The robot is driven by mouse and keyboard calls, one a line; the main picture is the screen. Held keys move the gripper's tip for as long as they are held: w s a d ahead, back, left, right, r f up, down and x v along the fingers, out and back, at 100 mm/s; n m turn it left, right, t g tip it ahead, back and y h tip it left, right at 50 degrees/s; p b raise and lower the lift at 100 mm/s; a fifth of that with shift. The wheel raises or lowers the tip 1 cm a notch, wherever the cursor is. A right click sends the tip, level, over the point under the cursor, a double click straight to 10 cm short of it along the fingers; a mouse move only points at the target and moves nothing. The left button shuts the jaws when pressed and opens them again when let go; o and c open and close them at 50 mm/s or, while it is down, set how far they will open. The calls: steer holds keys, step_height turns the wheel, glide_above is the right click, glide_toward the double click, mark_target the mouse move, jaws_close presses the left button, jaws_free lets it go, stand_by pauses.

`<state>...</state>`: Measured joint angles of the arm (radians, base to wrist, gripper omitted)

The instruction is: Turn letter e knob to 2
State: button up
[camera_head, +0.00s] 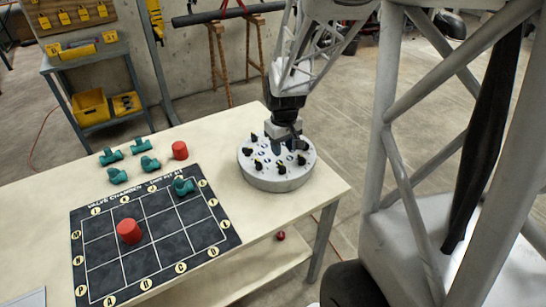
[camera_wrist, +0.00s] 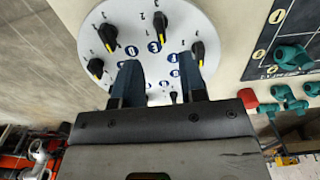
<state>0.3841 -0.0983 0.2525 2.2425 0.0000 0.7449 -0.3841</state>
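A round light-grey dial plate (camera_head: 275,184) sits on the table's right end and fills the upper middle of the wrist view (camera_wrist: 135,18). It carries several black knobs with yellow pointer marks, such as one at its upper left (camera_wrist: 107,36), one at its top (camera_wrist: 160,27) and one at its right (camera_wrist: 198,53). Small numbers stand by the knobs. My gripper (camera_wrist: 159,64) is over the plate, its two blue fingers apart and nothing held between them. It also shows in the head view (camera_head: 286,143). Its body hides part of the plate.
A black grid mat (camera_head: 110,255) with a red cylinder (camera_head: 129,231) and a teal fitting (camera_head: 184,186) lies left of the plate. Several teal fittings and another red cylinder (camera_head: 180,150) stand behind it. A blue cart (camera_head: 60,70) is beyond the table.

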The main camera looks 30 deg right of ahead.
mark_target(282, 165)
steer(key=shift+f, duration=0.1)
steer(key=shift+f, duration=3.8)
steer(key=shift+c, duration=0.3)
jaws_close()
